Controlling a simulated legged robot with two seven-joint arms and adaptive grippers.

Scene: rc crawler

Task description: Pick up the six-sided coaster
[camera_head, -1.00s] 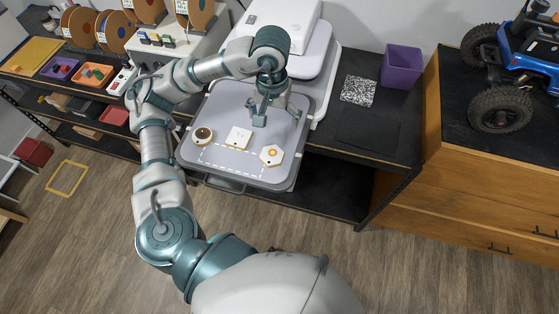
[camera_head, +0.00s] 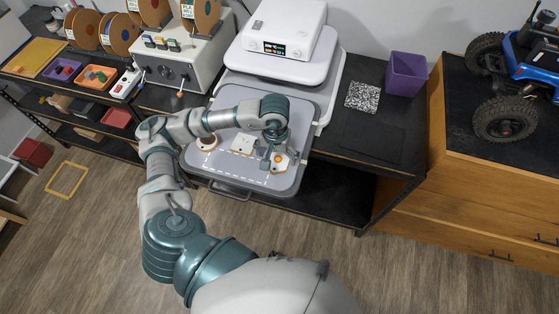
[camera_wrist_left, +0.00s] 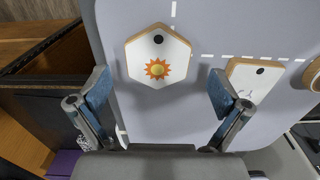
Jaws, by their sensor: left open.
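The six-sided coaster (camera_head: 281,162) lies flat on the grey tray (camera_head: 235,176), at its right front. In the left wrist view the coaster (camera_wrist_left: 158,58) is white with a wooden rim, an orange sun and a dark hole. My left gripper (camera_head: 277,158) is open right above the coaster and partly hides it in the head view. In the wrist view the two blue fingertips of the left gripper (camera_wrist_left: 158,92) stand apart, one on each side of the coaster, and do not appear to touch it. My right gripper is not in view.
A square coaster (camera_head: 243,144) and a round coaster (camera_head: 207,143) lie on the tray to the left. A white dashed outline marks the tray front. A white machine (camera_head: 283,27) stands behind. A purple bin (camera_head: 405,73) stands to the right.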

